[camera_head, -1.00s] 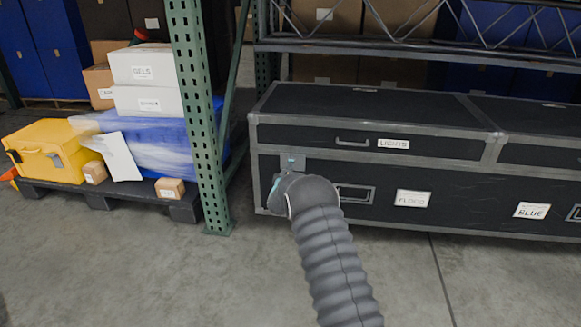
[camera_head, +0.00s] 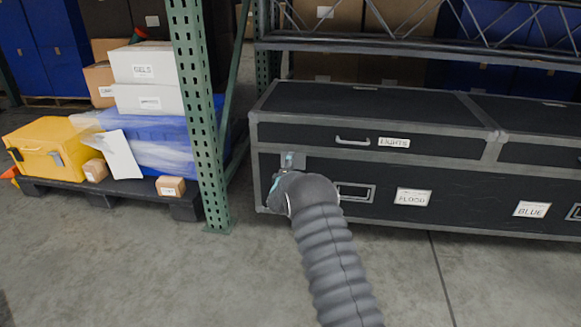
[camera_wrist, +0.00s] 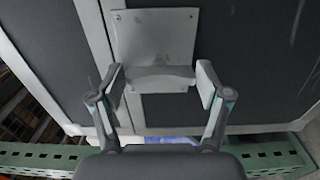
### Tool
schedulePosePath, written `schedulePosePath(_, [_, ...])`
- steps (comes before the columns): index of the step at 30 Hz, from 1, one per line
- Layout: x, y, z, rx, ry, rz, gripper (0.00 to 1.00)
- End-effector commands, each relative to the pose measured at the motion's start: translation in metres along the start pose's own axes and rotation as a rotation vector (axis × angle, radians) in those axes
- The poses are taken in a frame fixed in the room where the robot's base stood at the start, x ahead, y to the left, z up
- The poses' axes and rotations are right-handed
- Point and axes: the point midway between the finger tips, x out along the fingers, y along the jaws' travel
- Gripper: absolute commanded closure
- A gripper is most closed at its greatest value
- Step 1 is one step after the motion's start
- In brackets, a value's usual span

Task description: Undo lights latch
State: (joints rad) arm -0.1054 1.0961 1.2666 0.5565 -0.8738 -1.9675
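My gripper (camera_wrist: 161,88) is open, with one finger beside each end of the tab. The fingers look close to the tab ends; I cannot tell whether they touch.
A green rack post (camera_head: 203,120) stands just left of the case. Further left, a dark pallet (camera_head: 140,190) carries a yellow case (camera_head: 48,148), white boxes (camera_head: 145,82) and small cartons. A metal truss (camera_head: 420,45) lies above and behind the case. The front floor is clear.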

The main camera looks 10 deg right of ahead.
Motion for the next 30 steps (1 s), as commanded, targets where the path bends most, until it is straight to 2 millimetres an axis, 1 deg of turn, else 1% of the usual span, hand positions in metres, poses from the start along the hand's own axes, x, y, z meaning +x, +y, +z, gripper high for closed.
schedulePosePath(9, [0.001, 0.000, 0.003, 0.001, -0.004, -0.001, 0.12])
schedulePosePath(14, [-0.006, 0.001, 0.002, 0.001, -0.003, 0.000, 0.12])
schedulePosePath(17, [-0.018, 0.000, 0.001, 0.001, -0.002, -0.002, 0.12])
schedulePosePath(20, [-0.033, 0.000, 0.001, 0.000, -0.001, -0.002, 0.12])
schedulePosePath(27, [-0.078, 0.000, 0.000, 0.000, -0.001, -0.003, 0.12])
schedulePosePath(30, [-0.094, 0.000, 0.000, 0.001, 0.000, -0.002, 0.12])
